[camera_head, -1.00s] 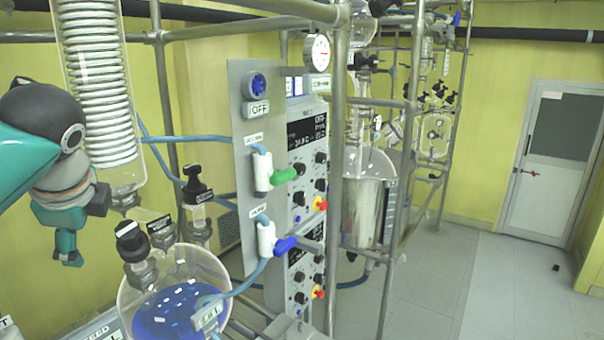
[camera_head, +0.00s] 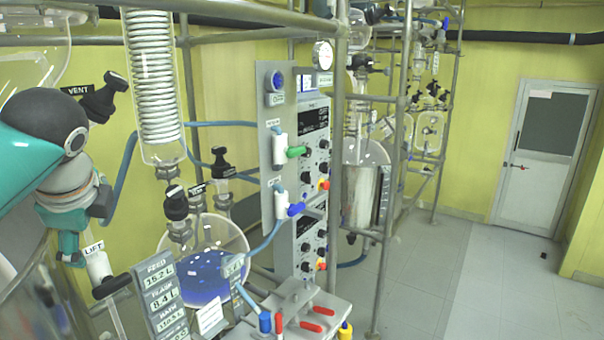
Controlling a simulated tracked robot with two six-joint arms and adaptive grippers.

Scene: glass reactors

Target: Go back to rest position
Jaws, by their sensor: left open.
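My left arm comes in from the left edge in the head view. Its left gripper (camera_head: 72,258) points down at the lower left, behind and beside the handle labelled LIFT. The jaws are small in the picture and nothing shows between them. My right gripper is out of view. The glass flask with blue liquid (camera_head: 205,280) stands right of the left gripper, apart from it, under the coiled glass condenser (camera_head: 156,95).
A grey control panel (camera_head: 277,170) carries green and blue valve handles. A readout board (camera_head: 165,305) and a platform with red handles (camera_head: 300,317) are low in front. Metal pipes (camera_head: 340,150) frame the rig. Open floor (camera_head: 470,270) lies right, before a door (camera_head: 545,155).

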